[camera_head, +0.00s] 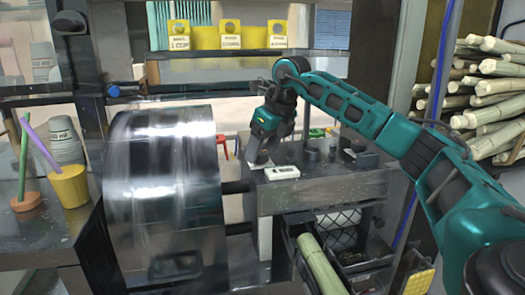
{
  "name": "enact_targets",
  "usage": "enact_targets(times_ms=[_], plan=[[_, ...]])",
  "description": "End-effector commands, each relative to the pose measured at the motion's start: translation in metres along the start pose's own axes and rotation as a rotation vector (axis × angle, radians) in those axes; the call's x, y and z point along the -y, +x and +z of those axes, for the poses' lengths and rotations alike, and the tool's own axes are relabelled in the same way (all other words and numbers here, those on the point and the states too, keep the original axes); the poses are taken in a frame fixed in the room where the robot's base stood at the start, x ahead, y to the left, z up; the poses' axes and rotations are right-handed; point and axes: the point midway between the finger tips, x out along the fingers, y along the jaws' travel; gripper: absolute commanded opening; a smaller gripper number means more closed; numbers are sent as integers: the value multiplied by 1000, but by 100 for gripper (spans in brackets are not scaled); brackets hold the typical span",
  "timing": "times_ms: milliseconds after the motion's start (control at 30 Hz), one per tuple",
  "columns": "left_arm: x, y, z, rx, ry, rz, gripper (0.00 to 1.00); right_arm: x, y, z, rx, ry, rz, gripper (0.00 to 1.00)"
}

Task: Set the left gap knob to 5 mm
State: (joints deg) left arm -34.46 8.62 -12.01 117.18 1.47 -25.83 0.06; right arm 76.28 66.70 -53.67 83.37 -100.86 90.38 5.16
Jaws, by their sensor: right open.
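My right arm comes in from the right, and its gripper (257,158) points down at the left end of the grey metal bench top. It is open; its fingers are small and partly dark here, and I see nothing held between them. A small white device with a dark window (282,172) lies on the bench just right of the gripper. A blue knob (114,91) sits on the left post, behind the large shiny drum (165,190). I cannot tell whether it is the left gap knob, and no millimetre scale is readable. My left gripper is out of view.
Dark round parts (355,147) stand at the back of the bench. Sugarcane stalks (495,85) are stacked at the right, and one stalk (318,262) lies in a chute below the bench. Paper cups (65,140) and a yellow cup (69,186) stand at the left.

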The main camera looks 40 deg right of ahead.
Motion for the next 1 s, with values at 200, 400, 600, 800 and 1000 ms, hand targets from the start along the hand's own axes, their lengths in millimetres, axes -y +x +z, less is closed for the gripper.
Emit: enact_targets(times_ms=[200,400,600,800,1000], plan=[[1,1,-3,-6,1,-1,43,0,4,0,2,0,0,67],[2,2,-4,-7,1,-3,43,0,4,0,1,0,1,60],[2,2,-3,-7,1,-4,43,0,4,0,1,0,1,41],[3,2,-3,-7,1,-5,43,0,4,0,1,0,1,22],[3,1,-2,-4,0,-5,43,0,4,0,1,2,0,13]])
